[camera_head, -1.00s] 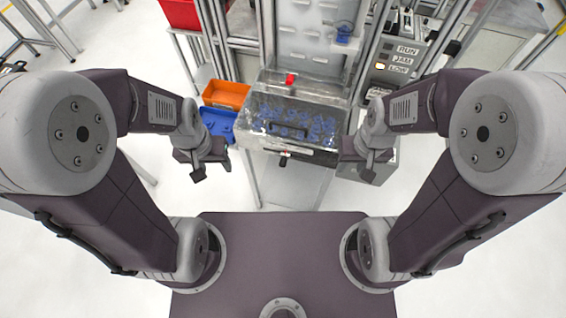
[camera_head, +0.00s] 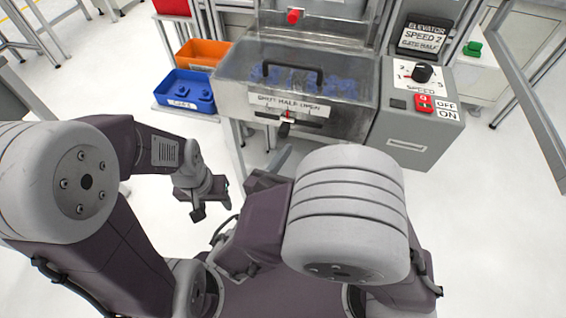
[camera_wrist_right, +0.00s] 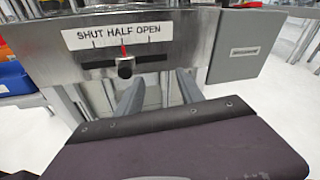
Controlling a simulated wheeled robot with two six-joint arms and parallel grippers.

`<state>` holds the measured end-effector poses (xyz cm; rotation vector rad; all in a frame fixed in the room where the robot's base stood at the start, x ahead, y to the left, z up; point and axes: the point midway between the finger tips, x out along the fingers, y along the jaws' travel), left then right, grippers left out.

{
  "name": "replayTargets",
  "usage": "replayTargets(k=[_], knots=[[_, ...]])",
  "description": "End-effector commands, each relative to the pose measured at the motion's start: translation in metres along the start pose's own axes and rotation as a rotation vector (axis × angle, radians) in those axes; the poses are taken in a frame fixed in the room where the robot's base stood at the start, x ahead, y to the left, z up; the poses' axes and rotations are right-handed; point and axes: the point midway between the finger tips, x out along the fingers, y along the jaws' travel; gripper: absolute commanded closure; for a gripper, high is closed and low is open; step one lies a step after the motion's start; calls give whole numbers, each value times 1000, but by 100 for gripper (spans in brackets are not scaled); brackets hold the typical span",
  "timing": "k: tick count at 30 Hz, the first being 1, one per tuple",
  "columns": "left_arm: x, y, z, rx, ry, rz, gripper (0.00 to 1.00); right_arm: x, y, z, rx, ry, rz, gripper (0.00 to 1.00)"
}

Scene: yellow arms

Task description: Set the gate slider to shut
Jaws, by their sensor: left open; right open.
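The gate slider is a dark knob (camera_wrist_right: 125,68) with a red pointer, in a dark slot on the front of the metal hopper (camera_head: 230,97). The label above (camera_wrist_right: 122,35) reads SHUT HALF OPEN, left to right; the pointer stands at HALF. The knob also shows in the head view (camera_head: 285,127). My right gripper (camera_wrist_right: 160,92) is open and empty, its fingers pointing at the hopper front; in the wrist view the knob is above the left finger, not between the fingers. My left gripper (camera_head: 211,203) is open and empty at lower left, away from the hopper.
A blue bin (camera_head: 184,92) and an orange bin (camera_head: 203,52) stand left of the hopper. A grey control box (camera_head: 415,120) with a speed dial (camera_head: 423,73) and a red switch (camera_head: 424,103) stands right. A display (camera_head: 422,38) reads SPEED 2, GATE HALF.

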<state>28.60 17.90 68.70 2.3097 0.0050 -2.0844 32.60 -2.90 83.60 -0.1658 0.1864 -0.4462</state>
Motion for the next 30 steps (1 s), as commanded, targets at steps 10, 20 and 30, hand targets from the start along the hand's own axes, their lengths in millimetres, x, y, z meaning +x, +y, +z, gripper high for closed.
replayTargets(k=[10, 20, 30], knots=[[31, -1, 3, 0, 2, 0, 47, -34, 44, 2, -76, -189, 164, 55], [52, -1, 5, 0, 1, 0, 47, 28, 53, 10, -72, -184, 157, 55], [56, -1, 6, 0, 1, 0, 47, 52, 58, 18, -74, -185, 164, 55]])
